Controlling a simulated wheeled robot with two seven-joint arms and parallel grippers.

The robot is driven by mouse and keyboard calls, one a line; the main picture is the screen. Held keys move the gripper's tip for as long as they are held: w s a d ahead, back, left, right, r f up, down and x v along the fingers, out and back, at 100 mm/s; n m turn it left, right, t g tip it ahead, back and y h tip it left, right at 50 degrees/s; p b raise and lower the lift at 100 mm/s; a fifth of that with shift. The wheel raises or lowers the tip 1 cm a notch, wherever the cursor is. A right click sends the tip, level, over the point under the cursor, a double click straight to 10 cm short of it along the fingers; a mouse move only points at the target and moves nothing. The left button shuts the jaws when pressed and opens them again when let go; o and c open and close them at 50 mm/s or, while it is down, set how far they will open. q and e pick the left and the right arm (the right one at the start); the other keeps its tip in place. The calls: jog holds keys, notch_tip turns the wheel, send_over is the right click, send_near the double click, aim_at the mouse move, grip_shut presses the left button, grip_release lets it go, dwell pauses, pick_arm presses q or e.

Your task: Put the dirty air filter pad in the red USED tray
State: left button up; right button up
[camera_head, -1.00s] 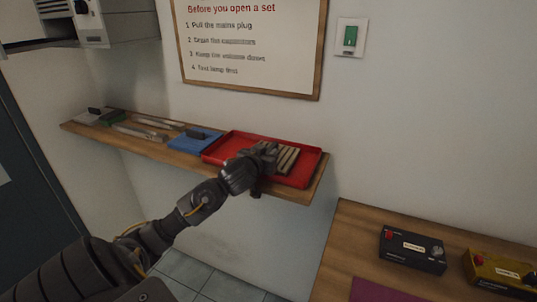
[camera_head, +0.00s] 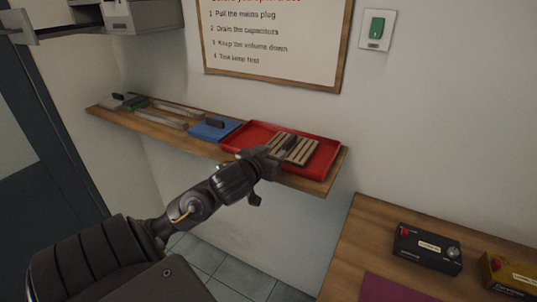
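The air filter pad (camera_head: 300,151), pale and slatted with dark gaps, lies in the red tray (camera_head: 328,166) on the wall shelf, towards the tray's right half. No USED label is readable on the tray. My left gripper (camera_head: 265,175) is at the tray's front edge, just left of and in front of the pad. Its fingers look spread apart, one beside the pad's near left edge and one lower, outside the tray. Whether the upper finger still touches the pad is hard to tell. My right gripper is not in view.
Left of the tray, the wooden shelf (camera_head: 160,132) holds a blue block-like item (camera_head: 214,129) and several grey tools. A framed notice (camera_head: 270,40) hangs above. At lower right, a wooden table (camera_head: 350,240) carries a black box (camera_head: 427,248) and a yellow box (camera_head: 508,272).

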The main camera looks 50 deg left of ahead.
pick_arm(q)
jog(key=shift+p+v, duration=0.7)
jog(key=shift+v, duration=0.4)
